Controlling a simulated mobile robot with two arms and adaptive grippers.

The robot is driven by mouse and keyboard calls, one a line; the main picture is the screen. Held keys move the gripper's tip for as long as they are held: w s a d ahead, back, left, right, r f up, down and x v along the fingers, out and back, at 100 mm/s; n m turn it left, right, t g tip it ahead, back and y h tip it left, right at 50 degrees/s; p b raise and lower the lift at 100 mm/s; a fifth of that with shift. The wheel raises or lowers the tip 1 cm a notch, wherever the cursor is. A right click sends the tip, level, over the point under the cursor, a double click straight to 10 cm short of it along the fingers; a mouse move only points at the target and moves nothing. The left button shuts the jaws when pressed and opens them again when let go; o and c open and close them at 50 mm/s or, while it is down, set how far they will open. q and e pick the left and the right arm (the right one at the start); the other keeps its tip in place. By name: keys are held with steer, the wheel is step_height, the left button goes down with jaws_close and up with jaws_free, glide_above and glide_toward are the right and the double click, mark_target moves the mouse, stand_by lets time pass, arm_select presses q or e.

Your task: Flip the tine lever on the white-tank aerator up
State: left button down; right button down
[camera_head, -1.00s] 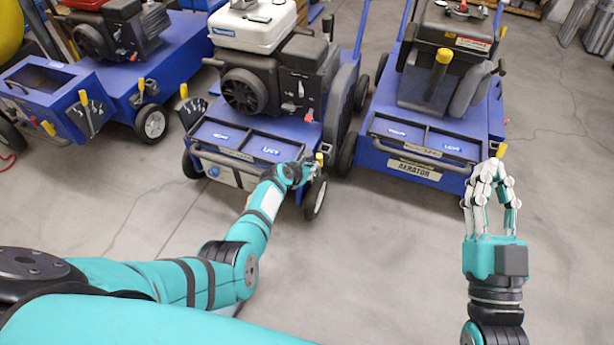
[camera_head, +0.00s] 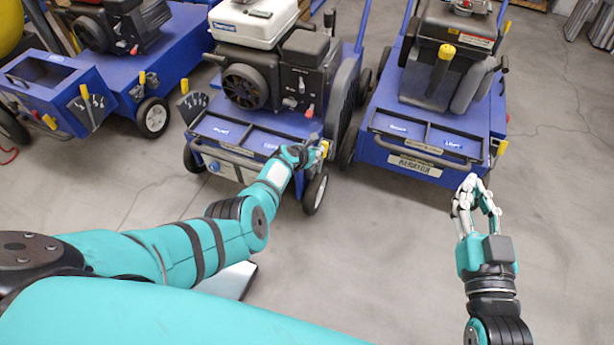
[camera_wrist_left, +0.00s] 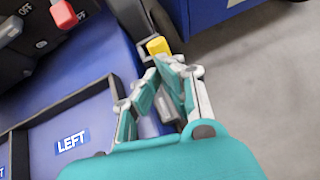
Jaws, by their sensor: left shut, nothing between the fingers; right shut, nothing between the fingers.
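The white-tank aerator (camera_head: 262,128) is the blue machine in the middle, with a white tank (camera_head: 255,22) on top. A yellow lever tip (camera_head: 325,147) shows at its front right corner. It also shows in the left wrist view (camera_wrist_left: 158,46), just beyond the fingertips. My left gripper (camera_head: 312,150) is at this corner, close beside the tip; its fingers (camera_wrist_left: 178,70) are shut and empty. Whether they touch the lever, I cannot tell. The lever's shaft is mostly hidden by the fingers. My right gripper (camera_head: 474,190) is shut and empty, in front of the right aerator.
Another blue aerator (camera_head: 430,140) stands to the right, with its own yellow-tipped lever (camera_head: 502,147). A front wheel (camera_head: 315,190) is just below my left gripper. The grey floor in front is clear.

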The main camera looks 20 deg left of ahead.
arm_select(q)
steer(key=shift+w, duration=0.6)
arm_select(e)
steer(key=shift+w+r+t, duration=0.25)
steer(key=shift+r+t, duration=0.05)
steer(key=shift+r, duration=0.1)
